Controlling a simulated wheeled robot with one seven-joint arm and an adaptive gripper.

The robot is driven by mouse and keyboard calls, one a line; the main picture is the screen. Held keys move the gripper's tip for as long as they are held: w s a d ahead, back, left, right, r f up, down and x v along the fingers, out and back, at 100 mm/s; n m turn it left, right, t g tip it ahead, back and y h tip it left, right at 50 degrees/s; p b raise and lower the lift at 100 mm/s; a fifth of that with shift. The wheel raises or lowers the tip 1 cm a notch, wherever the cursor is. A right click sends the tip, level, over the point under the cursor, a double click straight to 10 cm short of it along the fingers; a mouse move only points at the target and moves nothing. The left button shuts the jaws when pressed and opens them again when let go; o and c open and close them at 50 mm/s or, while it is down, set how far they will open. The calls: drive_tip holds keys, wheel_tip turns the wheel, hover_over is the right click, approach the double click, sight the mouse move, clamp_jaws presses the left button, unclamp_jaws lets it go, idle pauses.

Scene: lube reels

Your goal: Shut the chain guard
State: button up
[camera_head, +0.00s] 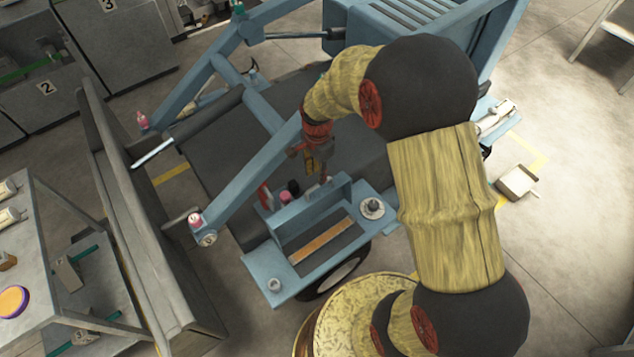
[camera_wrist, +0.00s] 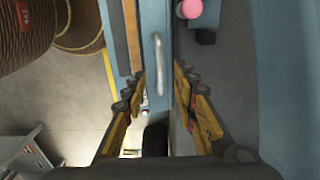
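The chain guard looks like the blue flap (camera_head: 333,196) standing raised along the far edge of a rectangular opening in the blue machine's front deck. In the wrist view a narrow blue panel (camera_wrist: 153,22) with a silver bar handle (camera_wrist: 158,62) lies ahead of my gripper. My gripper (camera_head: 318,178) is just above and behind the flap in the head view. In the wrist view my gripper (camera_wrist: 160,88) has its yellow fingers apart, one on each side of the panel. The handle shows between and beyond the fingertips. Whether either finger touches the panel I cannot tell.
The blue deck (camera_head: 268,268) has an opening with an orange-brown strip (camera_head: 320,240) and a round fitting (camera_head: 372,208). Pink-capped fittings (camera_head: 196,220) sit on the frame. A grey table (camera_head: 30,270) and long grey panel (camera_head: 125,215) stand left.

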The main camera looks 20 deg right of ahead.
sight(317, 185)
wheel_tip(317, 185, down, 5)
drive_tip(key=shift+f+b, duration=0.15)
drive_tip(key=shift+b, duration=0.6)
drive_tip(key=shift+c, duration=0.2)
clamp_jaws()
